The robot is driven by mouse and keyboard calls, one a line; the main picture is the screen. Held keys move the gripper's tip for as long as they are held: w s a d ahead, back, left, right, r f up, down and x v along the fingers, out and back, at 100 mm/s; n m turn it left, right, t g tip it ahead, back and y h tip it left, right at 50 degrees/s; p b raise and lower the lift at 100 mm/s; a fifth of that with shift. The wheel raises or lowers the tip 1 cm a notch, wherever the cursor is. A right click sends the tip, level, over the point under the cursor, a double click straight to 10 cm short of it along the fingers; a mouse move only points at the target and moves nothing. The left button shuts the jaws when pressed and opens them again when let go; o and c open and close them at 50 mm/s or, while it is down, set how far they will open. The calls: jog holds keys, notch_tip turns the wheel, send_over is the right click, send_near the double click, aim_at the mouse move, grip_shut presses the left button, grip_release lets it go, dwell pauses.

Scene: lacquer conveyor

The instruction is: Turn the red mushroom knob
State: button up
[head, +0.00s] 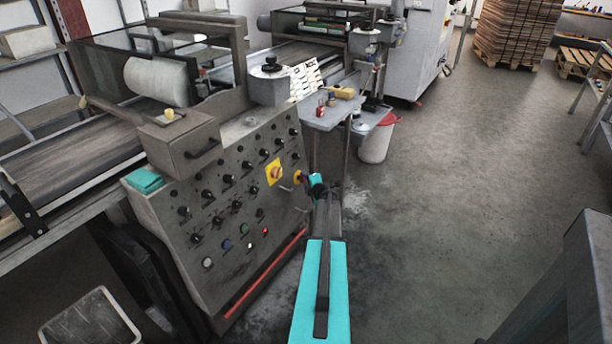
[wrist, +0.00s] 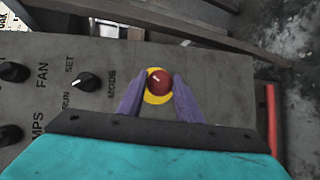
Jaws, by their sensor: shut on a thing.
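The red mushroom knob (wrist: 158,83) sits on a yellow round plate (wrist: 158,99) on the grey control panel. In the wrist view my gripper (wrist: 158,84) has one purple finger on each side of the knob and is shut on it. In the head view my gripper (head: 304,180) is at the right edge of the panel (head: 225,186). There the red knob is mostly hidden by my gripper, and a bit of yellow shows beside it.
A yellow plate with a rotary switch (head: 274,172) and several black knobs are on the panel. A red bar (head: 266,272) runs along its lower edge. A small table (head: 328,115) and a white bin (head: 376,142) stand behind. The floor (head: 455,180) to the right is clear.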

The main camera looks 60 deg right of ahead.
jog(key=shift+w+a+f+p, duration=0.1)
jog(key=shift+a+p, duration=0.05)
jog(key=shift+p, duration=0.85)
jog(key=o, duration=1)
jog(key=shift+o, duration=0.2)
jog(key=v, duration=1.3)
jog(key=shift+s+r+b, duration=0.3)
jog(key=shift+s, duration=0.1)
